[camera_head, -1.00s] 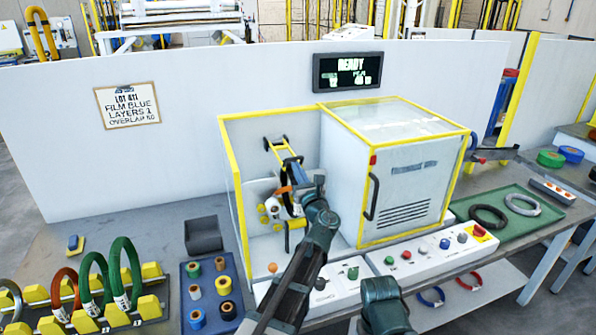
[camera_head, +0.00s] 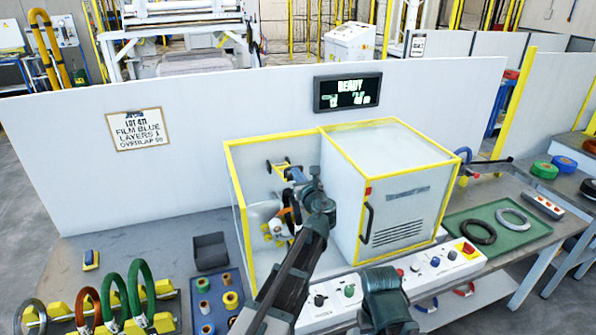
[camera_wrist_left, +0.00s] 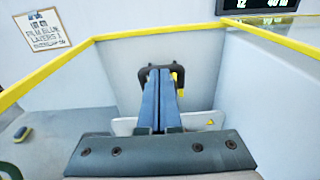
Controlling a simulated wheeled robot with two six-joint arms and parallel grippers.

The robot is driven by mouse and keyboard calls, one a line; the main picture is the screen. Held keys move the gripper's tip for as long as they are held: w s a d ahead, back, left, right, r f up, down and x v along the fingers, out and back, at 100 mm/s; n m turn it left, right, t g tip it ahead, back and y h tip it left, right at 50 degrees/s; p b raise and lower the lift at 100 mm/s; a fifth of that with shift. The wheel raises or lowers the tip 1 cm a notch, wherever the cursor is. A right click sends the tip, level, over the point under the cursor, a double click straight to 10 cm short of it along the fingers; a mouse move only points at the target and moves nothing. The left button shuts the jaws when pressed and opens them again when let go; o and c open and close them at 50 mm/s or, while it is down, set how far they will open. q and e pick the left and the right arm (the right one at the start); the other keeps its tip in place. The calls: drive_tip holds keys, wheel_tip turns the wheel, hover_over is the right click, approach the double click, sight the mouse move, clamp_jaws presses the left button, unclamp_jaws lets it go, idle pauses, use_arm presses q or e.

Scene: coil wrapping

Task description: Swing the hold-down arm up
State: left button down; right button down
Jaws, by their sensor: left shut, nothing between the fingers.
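The hold-down arm (camera_head: 277,164), which looks yellow with dark end pieces, is inside the open left bay of the yellow-framed wrapping machine. In the left wrist view a dark fork-shaped piece (camera_wrist_left: 147,77), probably its end, shows behind my fingertips. My left gripper (camera_head: 291,172) is just in front of this arm in the head view. Its blue fingers are shut together with nothing between them in the left wrist view (camera_wrist_left: 160,80). They overlap the dark piece; I cannot tell whether they touch it. My left wrist hides part of the bay.
The closed cabinet (camera_head: 405,190) with a black handle is right of the bay. A control panel (camera_head: 345,300) runs along the front. Coil racks (camera_head: 165,290), a dark bin (camera_head: 210,251) and a spool tray (camera_head: 207,288) are left. A green mat (camera_head: 500,242) holds two rings.

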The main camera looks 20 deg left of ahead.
use_arm(q)
drive_tip(key=w+r+p, duration=0.1)
drive_tip(key=r+p, duration=0.1)
drive_tip(key=w+a+r+p, duration=0.1)
drive_tip(key=r, duration=0.1)
drive_tip(key=w+a+r+p, duration=0.1)
drive_tip(key=r+p, duration=0.1)
drive_tip(key=shift+r+p, duration=0.25)
drive_tip(key=shift+p, duration=0.05)
drive_tip(key=w+a+r+p, duration=0.3)
drive_tip(key=w+r+p, duration=0.1)
drive_tip(key=w, duration=0.1)
drive_tip(key=shift+a+r+p, duration=0.2)
drive_tip(key=shift+r+p, duration=0.1)
idle(0.4)
